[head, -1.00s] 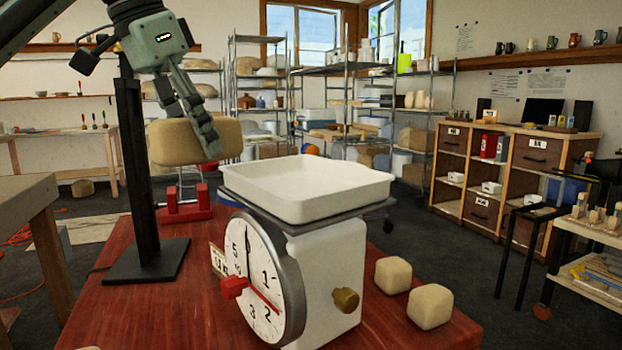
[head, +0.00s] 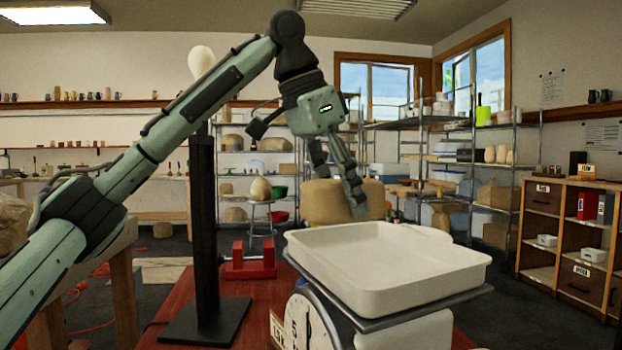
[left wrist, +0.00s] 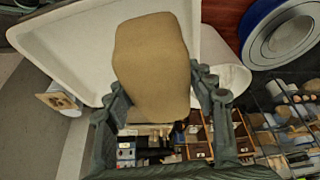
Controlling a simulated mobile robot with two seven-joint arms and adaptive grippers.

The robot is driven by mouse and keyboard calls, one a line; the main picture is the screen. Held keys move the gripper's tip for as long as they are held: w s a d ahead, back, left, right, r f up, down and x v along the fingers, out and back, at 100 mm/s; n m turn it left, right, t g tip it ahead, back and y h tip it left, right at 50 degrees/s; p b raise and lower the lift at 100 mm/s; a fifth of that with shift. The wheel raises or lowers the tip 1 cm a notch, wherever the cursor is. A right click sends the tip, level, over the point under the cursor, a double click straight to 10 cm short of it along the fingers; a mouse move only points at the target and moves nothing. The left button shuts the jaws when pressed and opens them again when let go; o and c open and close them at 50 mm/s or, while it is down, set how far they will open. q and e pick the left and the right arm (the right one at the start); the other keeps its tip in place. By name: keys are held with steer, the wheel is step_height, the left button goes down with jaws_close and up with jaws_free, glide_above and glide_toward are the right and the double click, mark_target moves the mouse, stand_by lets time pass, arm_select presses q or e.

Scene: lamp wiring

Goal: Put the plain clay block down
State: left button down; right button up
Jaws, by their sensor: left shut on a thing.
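My left gripper (head: 338,190) is shut on the plain clay block (head: 325,203), a tan rounded block, with fingers on its two sides. The block is held up beyond the back left edge of the white tray (head: 390,290), which looks empty in the head view. In the left wrist view the block (left wrist: 152,65) sits between the fingertips of my left gripper (left wrist: 160,92), with the white tray (left wrist: 70,55) behind it. The tray rests on the scale (head: 320,325), whose dial is cut off at the bottom. My right gripper is not in view.
A black post (head: 205,240) on a flat base stands left of the scale. A red stand (head: 250,264) is on the red table (head: 180,305) behind it. Shelving with clay pieces stands at the back, and a wooden cabinet (head: 575,235) stands at the right.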

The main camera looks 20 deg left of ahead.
mark_target(337, 179)
arm_select(q)
steer(key=shift+w+d+f, duration=0.5)
steer(key=shift+w+d, duration=0.1)
steer(key=shift+d, duration=0.25)
steer(key=shift+f, duration=1.95)
steer(key=shift+f, duration=0.1)
steer(key=c, duration=0.6)
jaws_free()
steer(key=shift+f, duration=0.1)
steer(key=v, duration=1.2)
